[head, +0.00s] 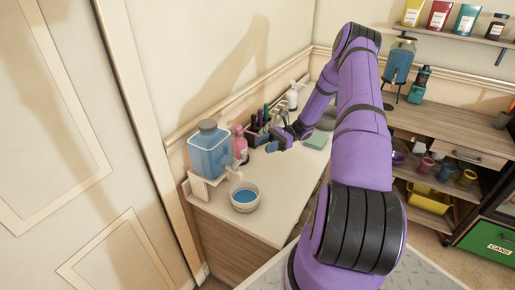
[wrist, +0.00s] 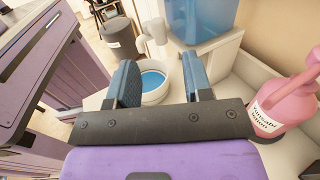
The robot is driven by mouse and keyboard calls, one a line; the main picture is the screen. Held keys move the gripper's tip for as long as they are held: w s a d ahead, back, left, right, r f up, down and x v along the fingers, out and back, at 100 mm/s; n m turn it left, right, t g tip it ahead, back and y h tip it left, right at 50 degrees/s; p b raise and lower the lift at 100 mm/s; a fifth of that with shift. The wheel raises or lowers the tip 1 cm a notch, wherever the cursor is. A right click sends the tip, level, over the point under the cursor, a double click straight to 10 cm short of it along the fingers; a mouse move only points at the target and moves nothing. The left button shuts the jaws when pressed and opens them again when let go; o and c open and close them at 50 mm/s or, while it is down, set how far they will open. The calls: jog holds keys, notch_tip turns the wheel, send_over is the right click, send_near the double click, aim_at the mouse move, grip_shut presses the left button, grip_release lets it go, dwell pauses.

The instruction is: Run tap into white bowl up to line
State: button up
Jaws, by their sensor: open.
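The white bowl (head: 244,207) stands on the counter in front of a clear dispenser of blue liquid (head: 209,155), and blue liquid shows inside it. In the wrist view the bowl (wrist: 155,98) appears between my fingers, below a white tap (wrist: 155,30) beside the dispenser (wrist: 200,20). I cannot make out a fill line or whether liquid is flowing. My gripper (head: 276,147) is above the counter, to the right of the dispenser in the head view. In the wrist view my gripper (wrist: 160,65) has its two blue fingers spread, with nothing held between them.
A pink pump bottle (head: 240,147) stands right of the dispenser; it is close to my gripper's right side in the wrist view (wrist: 282,105). Pens and bottles (head: 262,118) line the wall behind. The counter front (head: 275,205) is clear. A shelf unit (head: 440,130) stands at right.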

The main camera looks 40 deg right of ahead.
aim_at(243, 152)
jog(key=shift+d, duration=0.3)
jog(key=shift+s, duration=0.1)
jog(key=shift+c, duration=1.3)
jog(key=shift+s+m+t, duration=0.5)
jog(key=shift+t, duration=0.3)
jog(key=shift+c, duration=0.2)
jog(key=a+m+t, duration=0.1)
jog(key=a, duration=0.2)
jog(key=w+a+m+t+h, duration=0.1)
jog(key=a, duration=0.3)
jog(key=w+a+t, duration=0.1)
jog(key=a+t, duration=0.1)
jog(key=a, duration=0.2)
jog(key=shift+r+m+h, duration=0.25)
jog(key=shift+m+h, duration=0.05)
jog(key=shift+m, duration=0.1)
